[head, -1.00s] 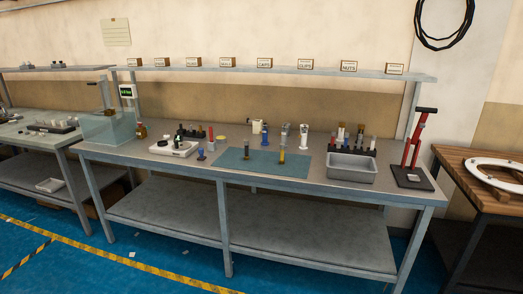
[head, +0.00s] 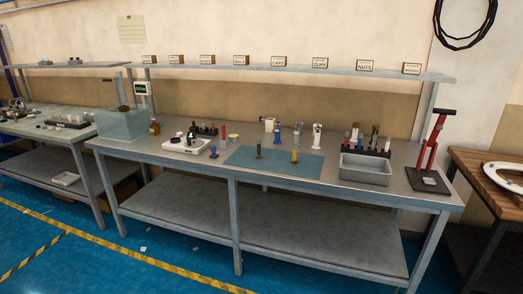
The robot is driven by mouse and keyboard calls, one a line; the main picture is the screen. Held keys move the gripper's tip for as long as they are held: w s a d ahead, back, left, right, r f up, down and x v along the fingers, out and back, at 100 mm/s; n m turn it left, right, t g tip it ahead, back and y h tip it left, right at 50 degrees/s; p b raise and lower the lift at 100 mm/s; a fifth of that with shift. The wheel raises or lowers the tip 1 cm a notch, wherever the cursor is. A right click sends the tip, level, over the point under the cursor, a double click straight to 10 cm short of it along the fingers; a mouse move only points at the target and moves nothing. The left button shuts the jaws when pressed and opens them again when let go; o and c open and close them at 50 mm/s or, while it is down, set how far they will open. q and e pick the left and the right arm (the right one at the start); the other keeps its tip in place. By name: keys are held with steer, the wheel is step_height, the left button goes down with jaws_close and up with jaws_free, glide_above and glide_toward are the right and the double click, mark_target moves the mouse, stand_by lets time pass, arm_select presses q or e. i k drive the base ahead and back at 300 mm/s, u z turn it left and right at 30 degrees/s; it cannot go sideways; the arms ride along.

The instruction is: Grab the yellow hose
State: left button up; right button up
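No yellow hose can be made out for certain at this distance. A small upright piece with a yellow upper part and a blue base (head: 294,156) stands on the blue-green mat (head: 240,160) on the metal workbench. A darker upright piece (head: 258,151) stands on the same mat to its left. A small yellow-topped item (head: 234,137) sits behind the mat's left end. Neither of my grippers shows in the head view.
A grey bin (head: 366,172), a rack of handles (head: 372,148) and a red press (head: 432,150) stand on the bench's right. A white tray (head: 186,146) and a clear tank (head: 120,124) are on the left. Blue floor (head: 150,272) lies open in front.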

mark_target(295, 145)
steer(key=z, duration=0.2)
steer(key=i, duration=0.3)
steer(key=z, duration=0.9)
steer(key=i, duration=2.1)
steer(key=u, duration=0.55)
